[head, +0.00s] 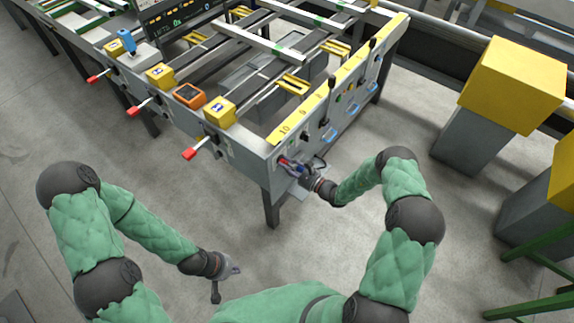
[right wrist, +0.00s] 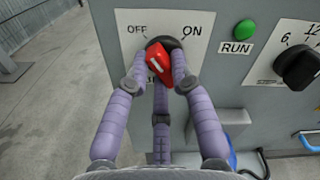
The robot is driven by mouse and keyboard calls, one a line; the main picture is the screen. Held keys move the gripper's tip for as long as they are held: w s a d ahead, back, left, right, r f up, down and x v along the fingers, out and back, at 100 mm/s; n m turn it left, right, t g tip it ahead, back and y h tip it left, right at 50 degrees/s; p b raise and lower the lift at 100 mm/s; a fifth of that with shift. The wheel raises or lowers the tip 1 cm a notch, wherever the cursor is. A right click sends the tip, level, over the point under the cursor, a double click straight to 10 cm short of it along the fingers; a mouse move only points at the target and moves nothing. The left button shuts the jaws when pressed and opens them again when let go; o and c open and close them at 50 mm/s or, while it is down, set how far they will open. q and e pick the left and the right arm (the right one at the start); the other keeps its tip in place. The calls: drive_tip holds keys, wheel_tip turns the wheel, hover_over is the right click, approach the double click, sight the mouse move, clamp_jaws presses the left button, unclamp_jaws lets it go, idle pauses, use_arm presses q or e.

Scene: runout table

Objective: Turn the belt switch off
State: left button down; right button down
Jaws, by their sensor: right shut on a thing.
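The belt switch (right wrist: 160,62) is a red rotary handle on a dark round base, on a white plate marked OFF at upper left and ON at upper right. Its upper end leans left, toward OFF. My right gripper (right wrist: 160,80) has its fingers closed around the handle from both sides, with a third finger below. In the head view my right gripper (head: 292,167) is at the table's near corner panel; the switch is mostly hidden there. My left gripper (head: 228,278) hangs empty over the floor, fingers spread apart.
A green RUN lamp (right wrist: 244,30) and a black numbered dial (right wrist: 296,66) sit right of the switch. The runout table (head: 243,137) carries red-tipped levers (head: 194,152) and yellow blocks (head: 220,112). A yellow-topped grey post (head: 474,140) stands at right. The floor around my left gripper is clear.

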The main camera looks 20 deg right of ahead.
drive_tip(key=shift+n, duration=1.1)
drive_tip(key=c, duration=1.1)
unclamp_jaws()
drive_tip(key=shift+o, duration=0.2)
drive_tip(key=shift+s+d, duration=0.1)
drive_tip(key=v, duration=1.1)
drive_tip(key=shift+s+d, duration=0.25)
drive_tip(key=shift+s, duration=0.05)
